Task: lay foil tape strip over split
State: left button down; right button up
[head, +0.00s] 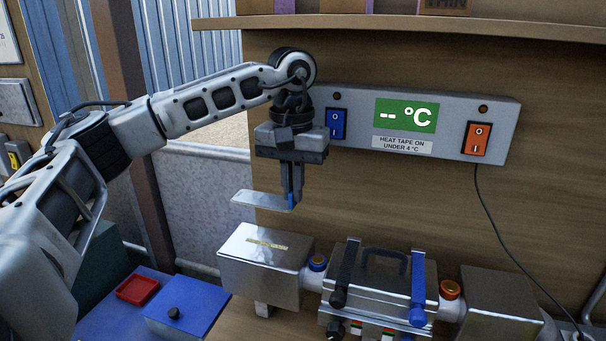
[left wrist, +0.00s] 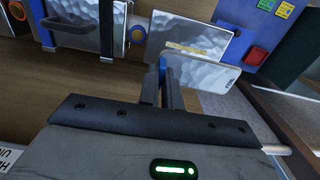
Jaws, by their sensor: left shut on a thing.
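My left gripper (head: 291,197) points down and is shut on the foil tape strip (head: 258,201), a flat grey piece that sticks out to the left of the fingers, with a blue part at the jaws. The strip is held in the air above the silver box-shaped cover (head: 258,277). The split (head: 267,244) shows as a thin yellowish line on the cover's top face. In the left wrist view the strip (left wrist: 207,74) lies close in front of the cover (left wrist: 190,25), and the split (left wrist: 188,47) shows just beyond it. My right gripper is not in view.
Right of the cover stand a handled metal box (head: 374,283) with black and blue levers and another silver cover (head: 502,308). A control panel (head: 425,122) reading "-- °C" is on the wall behind. A blue box (head: 188,307) and red tray (head: 137,290) are lower left.

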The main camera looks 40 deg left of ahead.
aim_at(292, 207)
pick_arm(q)
jog(key=shift+s, duration=0.2)
jog(key=shift+f+b, duration=0.65)
jog(key=shift+f, duration=0.4)
jog(key=shift+f+b, duration=0.9)
jog(key=shift+f, duration=0.55)
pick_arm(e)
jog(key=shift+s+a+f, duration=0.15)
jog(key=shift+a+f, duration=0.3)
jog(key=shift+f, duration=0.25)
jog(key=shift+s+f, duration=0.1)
pick_arm(q)
jog(key=shift+f+b, duration=0.6)
jog(key=shift+f, duration=0.25)
jog(key=shift+f+b, duration=0.65)
jog(key=shift+f, duration=0.4)
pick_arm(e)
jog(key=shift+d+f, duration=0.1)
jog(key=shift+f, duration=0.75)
pick_arm(q)
jog(key=shift+f+b, duration=0.4)
jog(key=shift+f, duration=0.25)
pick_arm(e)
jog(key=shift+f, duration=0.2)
